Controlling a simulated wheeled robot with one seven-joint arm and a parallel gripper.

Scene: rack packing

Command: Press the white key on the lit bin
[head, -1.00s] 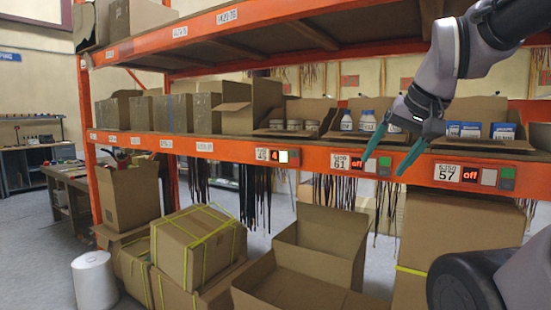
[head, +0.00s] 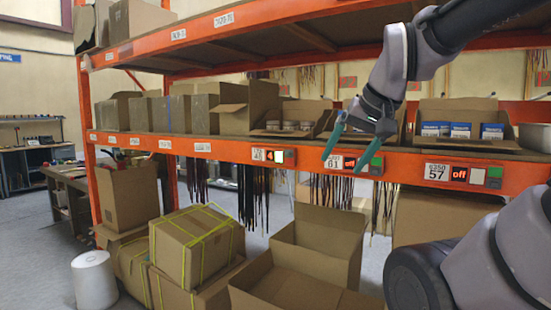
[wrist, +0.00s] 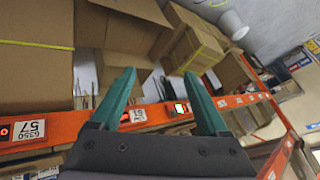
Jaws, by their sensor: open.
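The lit bin's module is on the orange shelf beam in the head view, with a red display (head: 269,156) that seems to read 4. Its bright white key (head: 279,156) sits between the display and a green key (head: 290,157). The bin above it holds several grey round items (head: 287,125). My gripper (head: 342,165) is open and empty, in front of the beam near label 61, right of the lit module. In the wrist view the lit white key (wrist: 180,108) shows between the fingers of my gripper (wrist: 159,74), beyond them.
The module at label 57 (head: 437,172) reads off. The module at label 61 (head: 335,162) is partly hidden by my gripper. Open cardboard boxes (head: 318,243) stand below the beam. Dark straps (head: 254,200) hang under it. Bins with blue-and-white boxes (head: 447,130) sit on the shelf.

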